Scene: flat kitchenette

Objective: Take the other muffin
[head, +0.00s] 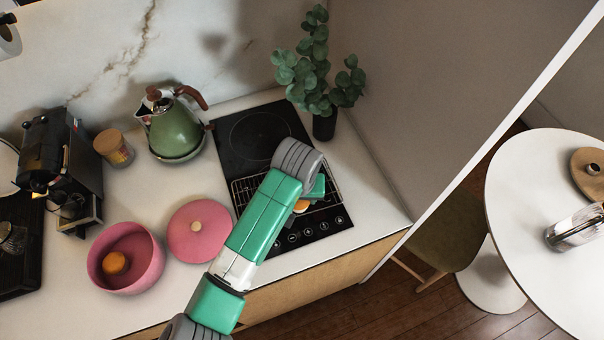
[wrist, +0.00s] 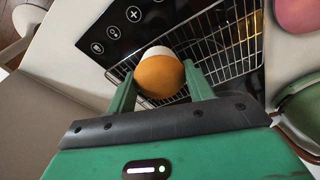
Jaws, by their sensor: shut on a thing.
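My gripper (wrist: 160,84) is shut on an orange-brown muffin (wrist: 158,75) with a pale side, one green finger on each side of it. The muffin is over the wire rack (wrist: 210,55); I cannot tell whether it still touches the wires. In the head view, my arm covers much of the rack (head: 240,188), and only a bit of the held muffin (head: 301,206) shows under my gripper. Another muffin (head: 114,263) lies inside the open pink pot (head: 148,277) to the left.
The pink lid (head: 188,238) lies flat between the pot and the black cooktop (head: 228,135). A green kettle (head: 175,130), a jar (head: 113,148) and a coffee machine (head: 62,160) stand behind and left. A plant (head: 318,80) stands by the right wall.

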